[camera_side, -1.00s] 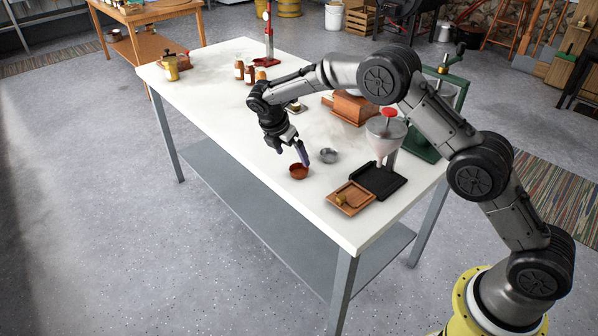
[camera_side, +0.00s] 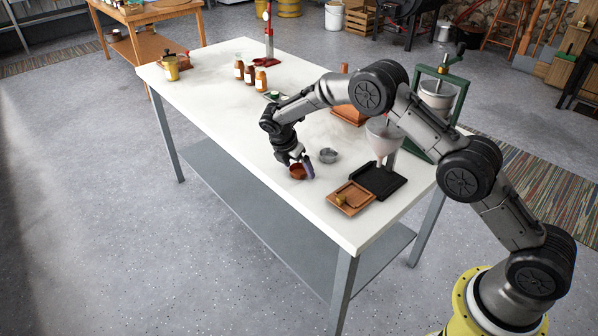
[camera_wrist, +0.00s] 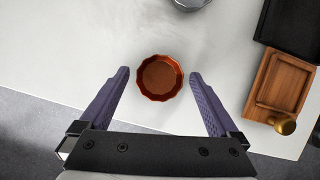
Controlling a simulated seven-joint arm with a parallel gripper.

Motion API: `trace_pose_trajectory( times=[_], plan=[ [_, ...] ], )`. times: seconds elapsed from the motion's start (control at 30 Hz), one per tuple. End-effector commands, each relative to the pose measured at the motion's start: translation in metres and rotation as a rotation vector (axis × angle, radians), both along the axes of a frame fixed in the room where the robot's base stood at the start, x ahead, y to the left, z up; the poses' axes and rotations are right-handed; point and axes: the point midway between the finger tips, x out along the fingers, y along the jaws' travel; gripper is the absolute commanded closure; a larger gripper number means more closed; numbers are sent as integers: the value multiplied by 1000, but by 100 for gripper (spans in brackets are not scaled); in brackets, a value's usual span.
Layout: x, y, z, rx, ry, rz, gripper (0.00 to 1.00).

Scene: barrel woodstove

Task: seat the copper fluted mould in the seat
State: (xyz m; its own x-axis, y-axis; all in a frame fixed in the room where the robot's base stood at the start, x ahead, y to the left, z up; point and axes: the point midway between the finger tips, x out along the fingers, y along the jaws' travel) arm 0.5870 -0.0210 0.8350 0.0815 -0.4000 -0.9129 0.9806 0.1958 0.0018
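The copper fluted mould (camera_wrist: 160,77) is a small reddish cup with a scalloped rim, standing upright on the white table. In the wrist view it lies between and slightly beyond the tips of my gripper (camera_wrist: 158,75), whose purple fingers are wide apart. In the side view the mould (camera_side: 297,172) is partly hidden by my gripper (camera_side: 298,165), which is low over it. A wooden tray (camera_side: 341,206) with a square recess lies to the right; it also shows in the wrist view (camera_wrist: 262,112). I cannot tell whether this recess is the seat.
A brass knob (camera_wrist: 284,126) is at the wooden tray's corner. A grey metal mould (camera_side: 328,156) stands close to the copper one. A black tray (camera_side: 388,186) and a funnel (camera_side: 381,138) are to the right.

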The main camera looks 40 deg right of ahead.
Motion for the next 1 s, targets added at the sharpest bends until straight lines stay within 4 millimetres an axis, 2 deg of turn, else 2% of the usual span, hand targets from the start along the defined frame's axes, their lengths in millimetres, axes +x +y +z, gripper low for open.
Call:
trace_pose_trajectory(
  times=[0.03,0.07,0.4,0.43,0.47,0.77,0.87,1.0],
  plan=[
    [0,0,0,0,0,0,14],
    [0,0,0,0,0,0,20],
    [0,0,0,0,0,0,81],
    [0,0,1,0,0,0,83],
    [0,0,1,0,0,0,92],
    [0,0,4,0,-1,-1,92],
    [1,0,12,0,-2,-1,92],
    [1,0,31,0,-3,-1,92]
  ],
)
